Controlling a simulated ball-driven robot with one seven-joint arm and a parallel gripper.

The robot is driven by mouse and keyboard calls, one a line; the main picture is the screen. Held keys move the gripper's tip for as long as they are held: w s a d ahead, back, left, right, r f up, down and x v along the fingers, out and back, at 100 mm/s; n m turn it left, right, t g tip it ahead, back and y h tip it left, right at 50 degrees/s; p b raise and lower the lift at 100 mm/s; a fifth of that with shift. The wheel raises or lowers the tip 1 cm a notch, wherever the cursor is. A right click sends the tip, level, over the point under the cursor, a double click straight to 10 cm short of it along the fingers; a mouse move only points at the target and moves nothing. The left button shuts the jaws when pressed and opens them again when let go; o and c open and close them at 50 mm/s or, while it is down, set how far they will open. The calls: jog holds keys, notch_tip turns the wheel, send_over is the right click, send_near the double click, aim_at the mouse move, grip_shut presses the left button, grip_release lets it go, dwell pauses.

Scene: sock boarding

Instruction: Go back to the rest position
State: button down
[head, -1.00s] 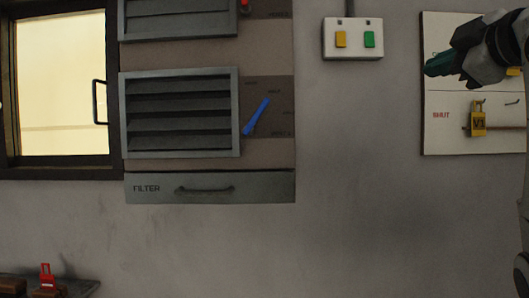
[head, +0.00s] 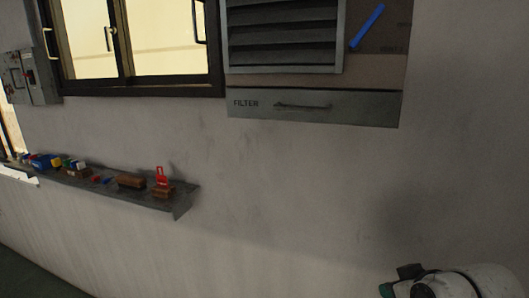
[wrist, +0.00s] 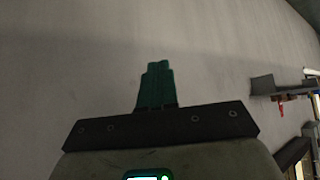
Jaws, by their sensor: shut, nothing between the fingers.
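My gripper (head: 386,290) shows at the bottom right of the head view, mostly cut off by the lower edge, with only a dark green fingertip and part of the pale wrist visible. In the wrist view its green fingers (wrist: 156,84) are together, shut and empty. They point toward a bare grey wall (wrist: 80,60) and touch nothing that I can see.
A wall shelf (head: 190,200) at the left holds a red tag (head: 161,176), brown blocks and several small coloured items. Above are a dark-framed window (head: 150,90), a filter panel (head: 365,106) with a blue lever (head: 367,27), and a grey box (head: 38,75). The wall's lower middle is clear.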

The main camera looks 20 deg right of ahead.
jog(key=s+a+f+g, duration=0.2)
jog(key=s+a+f, duration=0.2)
jog(key=f, duration=0.3)
jog(key=s+a+f+g, duration=0.1)
jog(key=s+a+f, duration=0.3)
jog(key=s+f, duration=0.15)
jog(key=s+a+f+g, duration=0.2)
jog(key=s+f, duration=0.2)
jog(key=s, duration=0.3)
jog(key=s+a+f+g, duration=0.2)
jog(key=s+f, duration=0.3)
jog(key=s, duration=0.2)
jog(key=shift+s+f+g, duration=0.3)
jog(key=shift+a, duration=0.1)
